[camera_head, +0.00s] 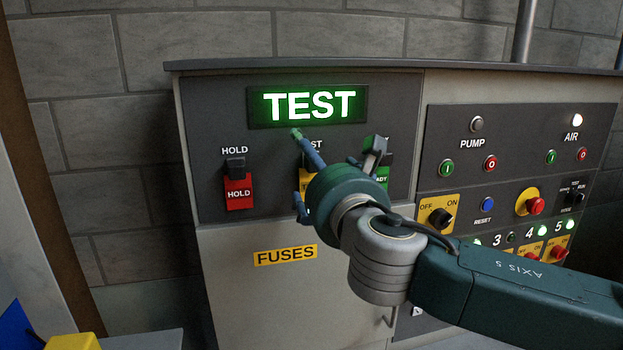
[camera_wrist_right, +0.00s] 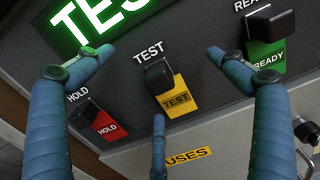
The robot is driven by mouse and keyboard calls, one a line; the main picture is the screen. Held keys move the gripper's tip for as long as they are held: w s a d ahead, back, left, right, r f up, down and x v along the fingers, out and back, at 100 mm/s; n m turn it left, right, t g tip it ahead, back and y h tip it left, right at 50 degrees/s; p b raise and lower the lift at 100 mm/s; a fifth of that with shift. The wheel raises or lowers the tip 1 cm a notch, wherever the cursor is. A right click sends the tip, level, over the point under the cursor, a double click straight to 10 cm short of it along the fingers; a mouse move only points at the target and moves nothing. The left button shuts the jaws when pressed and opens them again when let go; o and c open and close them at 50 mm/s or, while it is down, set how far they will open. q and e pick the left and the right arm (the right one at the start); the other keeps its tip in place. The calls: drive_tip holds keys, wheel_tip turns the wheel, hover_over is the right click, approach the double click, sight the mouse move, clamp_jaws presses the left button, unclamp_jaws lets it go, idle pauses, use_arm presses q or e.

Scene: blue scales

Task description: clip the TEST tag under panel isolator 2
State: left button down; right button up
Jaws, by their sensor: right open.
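The yellow TEST tag (camera_wrist_right: 176,99) hangs from a black clip holder (camera_wrist_right: 158,76) on the dark panel. Its edge also shows in the head view (camera_head: 304,181), mostly behind my gripper. My right gripper (camera_wrist_right: 160,74) is open and empty, its three blue fingers spread around the TEST holder and tag. In the head view the right gripper (camera_head: 335,163) is in front of that panel, below the lit green TEST sign (camera_head: 308,104). Whether a finger touches the tag cannot be told. Isolators numbered 3, 4 and 5 (camera_head: 557,252) show partly at the right; isolator 2 is hidden behind my arm.
A red HOLD tag (camera_head: 239,194) hangs left of the gripper. A green READY tag (camera_wrist_right: 266,56) hangs right of it, close to a finger.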

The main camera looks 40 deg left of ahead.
idle(0.4)
drive_tip(key=shift+r, duration=0.1)
clamp_jaws()
drive_tip(key=shift+s+d, duration=0.15)
drive_tip(key=shift+d, duration=0.05)
drive_tip(key=shift+b+v, duration=0.35)
drive_tip(key=shift+v, duration=2.4)
